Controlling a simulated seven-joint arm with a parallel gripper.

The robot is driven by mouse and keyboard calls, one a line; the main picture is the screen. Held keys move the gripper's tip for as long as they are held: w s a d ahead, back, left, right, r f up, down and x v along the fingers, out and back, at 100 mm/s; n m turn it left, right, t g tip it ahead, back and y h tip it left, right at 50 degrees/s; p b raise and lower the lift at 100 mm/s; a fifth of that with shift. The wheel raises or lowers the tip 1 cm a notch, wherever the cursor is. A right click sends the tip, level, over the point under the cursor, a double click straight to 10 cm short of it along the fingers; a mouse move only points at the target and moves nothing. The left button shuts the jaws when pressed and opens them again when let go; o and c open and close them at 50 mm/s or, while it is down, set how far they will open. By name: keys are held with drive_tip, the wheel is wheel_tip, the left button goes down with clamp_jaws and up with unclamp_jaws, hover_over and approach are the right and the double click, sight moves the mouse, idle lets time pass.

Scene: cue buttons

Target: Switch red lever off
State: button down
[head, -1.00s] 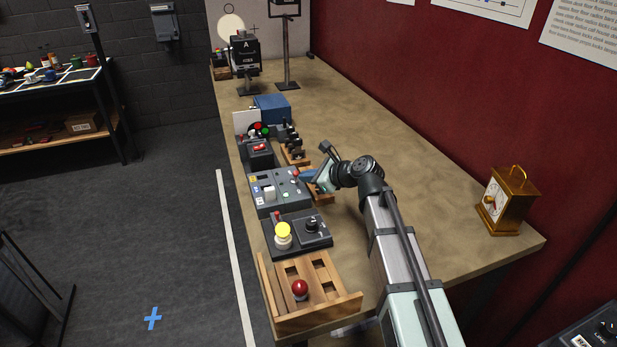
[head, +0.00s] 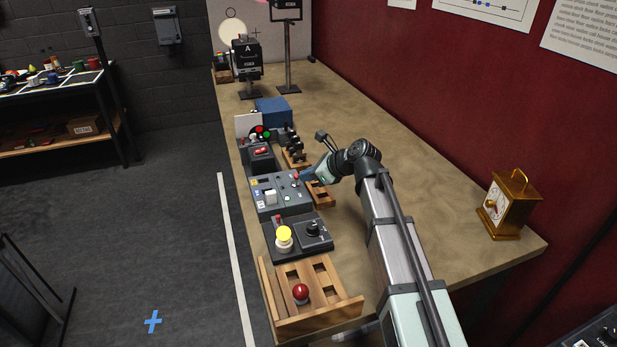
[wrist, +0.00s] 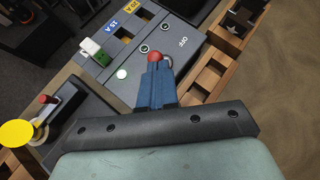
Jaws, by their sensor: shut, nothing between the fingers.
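The red lever is a small red knob (wrist: 155,57) on the grey control panel (wrist: 187,68), beside the printed word OFF in the wrist view. In the head view the red knob (head: 295,175) shows at the panel's right side, and the panel (head: 268,183) sits near the table's left edge. My gripper (wrist: 154,75) is shut and empty, with its blue fingertips right at the knob. Whether the tips touch it I cannot tell. The fingers hide the lever's lower part. In the head view my gripper (head: 302,176) comes in from the right.
A box with a yellow button (head: 284,234) and black knob stands in front of the panel. A wooden rack (head: 322,195) lies right of the panel. A brass clock (head: 509,203) stands right; the table between is clear.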

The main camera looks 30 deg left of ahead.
drive_tip(key=shift+w+a+r+m+g+h, duration=0.3)
drive_tip(key=shift+w+a+r+g+h, duration=0.2)
drive_tip(key=shift+w+a+h, duration=0.15)
drive_tip(key=shift+w+a+r+m+g+h, duration=0.2)
drive_tip(key=shift+w+a+m+g+h, duration=0.3)
drive_tip(key=shift+g+h, duration=0.5)
drive_tip(key=shift+w+a, duration=0.3)
drive_tip(key=shift+a, duration=0.05)
drive_tip(key=shift+r, duration=0.2)
drive_tip(key=shift+r, duration=0.65)
drive_tip(key=shift+d, duration=0.15)
